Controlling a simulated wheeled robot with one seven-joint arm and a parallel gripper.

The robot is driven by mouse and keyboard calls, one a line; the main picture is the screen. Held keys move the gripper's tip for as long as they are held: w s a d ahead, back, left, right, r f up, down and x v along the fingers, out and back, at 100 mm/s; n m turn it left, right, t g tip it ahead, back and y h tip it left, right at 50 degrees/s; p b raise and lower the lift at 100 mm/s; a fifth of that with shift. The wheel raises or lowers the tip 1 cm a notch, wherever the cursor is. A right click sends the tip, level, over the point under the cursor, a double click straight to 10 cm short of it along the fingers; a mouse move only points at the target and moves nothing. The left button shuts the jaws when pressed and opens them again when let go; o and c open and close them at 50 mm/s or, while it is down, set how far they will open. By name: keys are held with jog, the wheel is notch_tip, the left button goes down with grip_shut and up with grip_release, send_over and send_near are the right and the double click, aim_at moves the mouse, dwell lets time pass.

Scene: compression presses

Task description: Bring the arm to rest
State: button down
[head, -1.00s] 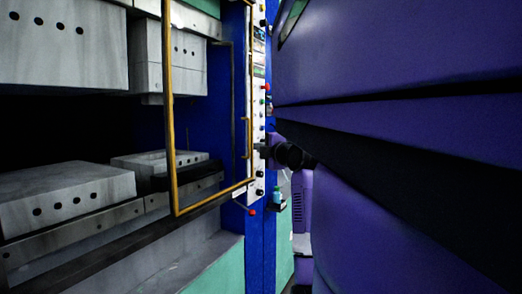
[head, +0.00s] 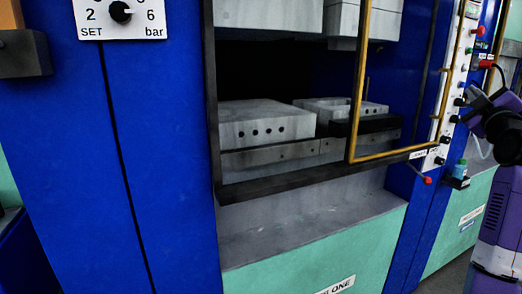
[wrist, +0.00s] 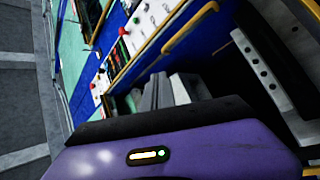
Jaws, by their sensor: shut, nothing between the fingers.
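My gripper (wrist: 166,92) shows in the wrist view, beyond its purple housing with a small lit indicator. Its grey fingers are together with nothing between them. They are in the air in front of the blue press with its yellow-framed guard. In the head view, purple and black parts of my arm show at the right edge, beside the control panel (head: 455,85). I cannot make out the fingertips there. The press (head: 160,170) stands across the middle of the head view. Its lower grey block (head: 265,125) and upper block (head: 265,14) are apart, with a dark gap between them.
The yellow guard frame (head: 357,90) stands out at the press's right side. A pressure dial (head: 121,12) is at the upper left. A small blue bottle (head: 460,169) sits on a bracket below the panel. Grey floor (wrist: 22,110) shows clear at the left of the wrist view.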

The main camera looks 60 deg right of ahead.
jog(key=w+a+f+m+t+y+p, duration=0.1)
jog(key=w+a+f+m+t, duration=0.4)
jog(key=w+a+f, duration=1.45)
jog(key=w+a+f+m+t+y, duration=0.1)
jog(key=w+a+f, duration=0.1)
jog(key=a+f, duration=0.25)
jog(key=w+a+f+t+y, duration=0.1)
jog(key=w+a+f, duration=0.2)
jog(key=a, duration=0.2)
jog(key=s+a+f+n+t+y+p, duration=0.15)
jog(key=a+f+y, duration=0.25)
jog(key=a, duration=0.8)
jog(key=a+f+n+t+y, duration=0.2)
jog(key=a+f+y, duration=0.15)
jog(key=a, duration=0.85)
jog(key=s+a+f+n+g+y, duration=0.1)
jog(key=s+a+f+n+y, duration=0.1)
jog(key=s+a+y, duration=0.3)
jog(key=s+a+f+n+g+y+p, duration=0.1)
jog(key=s+a+f+n+y, duration=0.2)
jog(key=a, duration=0.6)
jog(key=s+y, duration=0.2)
jog(key=s, duration=0.1)
jog(key=shift+f+n, duration=0.15)
jog(key=shift+n, duration=0.2)
